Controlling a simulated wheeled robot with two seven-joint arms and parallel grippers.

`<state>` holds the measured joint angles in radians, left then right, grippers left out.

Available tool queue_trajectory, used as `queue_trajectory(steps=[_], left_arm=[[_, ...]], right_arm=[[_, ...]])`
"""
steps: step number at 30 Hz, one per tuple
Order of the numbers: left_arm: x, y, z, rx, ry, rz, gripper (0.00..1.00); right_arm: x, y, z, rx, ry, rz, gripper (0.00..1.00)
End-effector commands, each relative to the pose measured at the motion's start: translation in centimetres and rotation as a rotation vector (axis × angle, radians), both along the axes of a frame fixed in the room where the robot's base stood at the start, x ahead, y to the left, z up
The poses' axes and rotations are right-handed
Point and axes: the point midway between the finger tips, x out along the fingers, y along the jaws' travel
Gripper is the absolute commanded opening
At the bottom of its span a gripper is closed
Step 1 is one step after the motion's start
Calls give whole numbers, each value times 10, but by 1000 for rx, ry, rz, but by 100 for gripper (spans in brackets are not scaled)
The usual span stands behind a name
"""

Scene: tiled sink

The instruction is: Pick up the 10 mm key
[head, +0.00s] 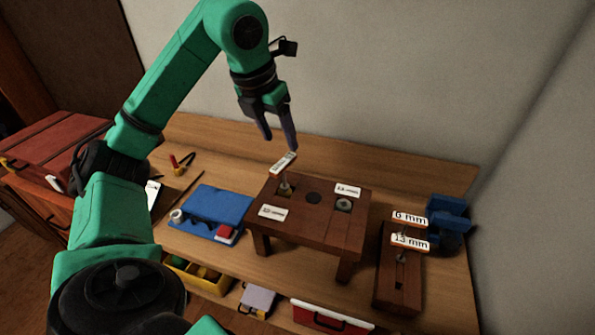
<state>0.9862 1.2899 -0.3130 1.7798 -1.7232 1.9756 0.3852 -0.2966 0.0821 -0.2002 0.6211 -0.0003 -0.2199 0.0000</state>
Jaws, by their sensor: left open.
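A key with a white, orange-edged tag (284,163) stands upright at the back left of a small brown wooden stand (318,228). The tag's print is too small to read for certain. My left gripper (279,142) points down just above this tag, open and empty, with its fingertips apart. Two other tagged keys stand in a wooden holder (398,290) at the right: the 6 mm key (410,218) and the 13 mm key (409,241). My right gripper is out of view.
Flat white labels lie on the stand (272,212), beside its dark holes. A blue case (215,210) with small items lies left of the stand. A blue vise-like object (449,215) sits at the far right. A red toolbox (55,150) is at the left. The wall rises behind the bench.

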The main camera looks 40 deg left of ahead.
Motion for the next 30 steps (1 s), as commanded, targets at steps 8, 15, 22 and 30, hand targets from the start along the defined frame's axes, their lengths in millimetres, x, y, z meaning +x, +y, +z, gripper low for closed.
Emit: queue_trajectory(steps=[8,15,22,30], left_arm=[[9,11,-53,25,28,28,65],[22,11,-90,22,24,25,65],[35,13,-127,20,24,23,65],[38,14,-137,22,20,23,65]], right_arm=[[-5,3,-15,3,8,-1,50],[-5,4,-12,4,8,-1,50],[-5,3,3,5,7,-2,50],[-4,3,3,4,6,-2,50]])
